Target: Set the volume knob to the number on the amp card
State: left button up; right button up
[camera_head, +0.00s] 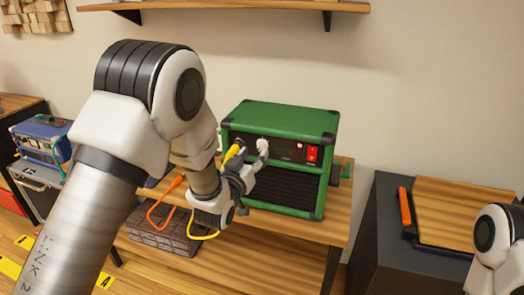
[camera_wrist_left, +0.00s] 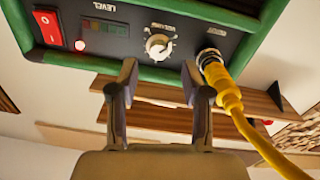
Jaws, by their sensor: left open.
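The green amp (camera_head: 285,116) stands on a wooden table, its dark front panel facing me. Its pale volume knob (camera_wrist_left: 158,46) has a light marked dial around it; the wrist view is upside down and the dial numbers are too small to read. The knob also shows in the head view (camera_head: 263,145). My left gripper (camera_wrist_left: 159,80) is open and empty, its two fingers pointing at the panel, one to each side of the knob's line and just short of it. My right gripper is out of view. I cannot make out an amp card.
A yellow cable (camera_wrist_left: 232,105) is plugged in beside the knob, close to one finger. The panel also has a red switch (camera_wrist_left: 47,29) and a level display (camera_wrist_left: 105,28). A blue unit (camera_head: 42,138) stands at left; a wooden board (camera_head: 465,210) lies on the right cabinet.

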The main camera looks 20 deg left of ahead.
aim_at(260, 146)
pick_arm(q)
jog(key=w, duration=0.3)
jog(key=shift+d+r, duration=0.1)
jog(key=shift+d, duration=0.3)
jog(key=shift+w+a, duration=0.3)
jog(key=shift+w, duration=0.2)
jog(key=shift+d, duration=0.15)
jog(key=c, duration=0.6)
grip_shut()
